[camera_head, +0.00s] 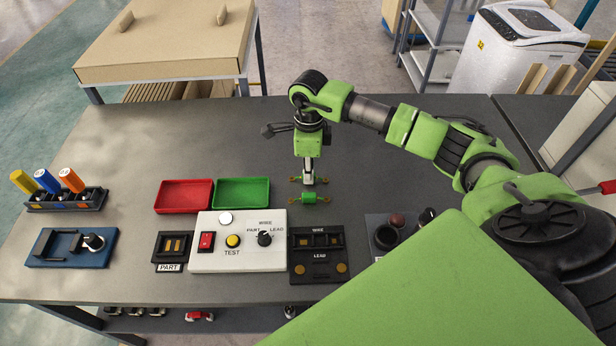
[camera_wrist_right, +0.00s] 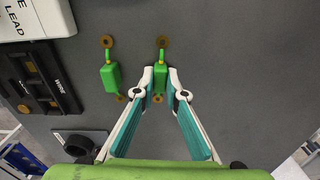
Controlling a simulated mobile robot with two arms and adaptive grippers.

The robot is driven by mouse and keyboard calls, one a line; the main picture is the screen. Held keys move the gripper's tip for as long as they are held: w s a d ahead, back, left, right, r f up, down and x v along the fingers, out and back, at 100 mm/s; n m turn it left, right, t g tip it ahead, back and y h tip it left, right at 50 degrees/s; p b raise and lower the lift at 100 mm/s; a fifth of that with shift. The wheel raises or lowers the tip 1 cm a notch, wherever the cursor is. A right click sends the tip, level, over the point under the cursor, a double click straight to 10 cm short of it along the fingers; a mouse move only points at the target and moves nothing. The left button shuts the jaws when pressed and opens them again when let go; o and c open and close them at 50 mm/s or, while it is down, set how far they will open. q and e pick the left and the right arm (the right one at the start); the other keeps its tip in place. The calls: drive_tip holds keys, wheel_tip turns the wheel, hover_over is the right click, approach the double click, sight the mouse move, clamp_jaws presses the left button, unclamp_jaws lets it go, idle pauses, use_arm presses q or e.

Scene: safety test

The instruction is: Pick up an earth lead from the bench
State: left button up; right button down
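Two green earth leads with brass ring ends lie side by side on the grey bench (camera_head: 400,200). The nearer lead (camera_head: 309,198) lies clear of the fingers and also shows in the right wrist view (camera_wrist_right: 110,76). The farther lead (camera_wrist_right: 160,76) is between my right gripper's fingertips (camera_wrist_right: 161,78), and its ring ends (camera_head: 294,179) show beside the gripper in the head view. My right gripper (camera_head: 308,180) points down and is partly open, with a small gap seeming to show beside the lead. My left gripper is not in view.
A white test box (camera_head: 208,258), a black LEAD fixture (camera_head: 318,268), red (camera_head: 183,197) and green (camera_head: 242,193) trays and a knobbed box (camera_head: 383,218) stand nearby. Coloured handles in a rack (camera_head: 66,198) and a blue fixture (camera_head: 50,258) are at left. The bench behind the trays is clear.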

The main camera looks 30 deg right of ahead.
drive_tip(key=shift+r+p, duration=1.85)
drive_tip(key=shift+r, duration=1.45)
